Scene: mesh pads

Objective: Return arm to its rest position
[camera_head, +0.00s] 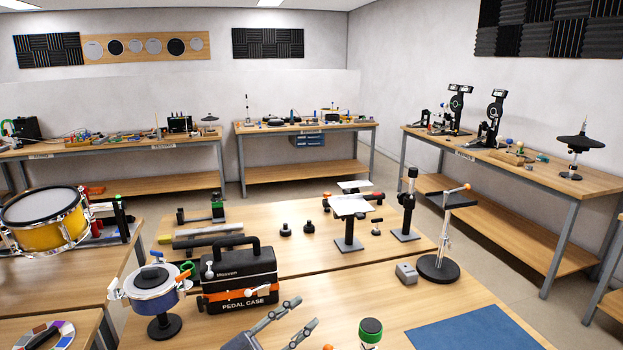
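My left gripper (306,312) shows at the bottom middle of the head view, over the front of the near wooden table (270,337). Its two grey jointed fingers point up and to the right with a gap between them, so it is open. No object shows between the fingers. The frame's lower edge cuts off the rest of the gripper and the arm. My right arm and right gripper are not in view.
A black pedal case (240,280) stands behind and left of the gripper, beside a blue drum-like device (152,285). A blue mat (480,330) lies at the right. Clear tabletop lies between case and grey box (407,272).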

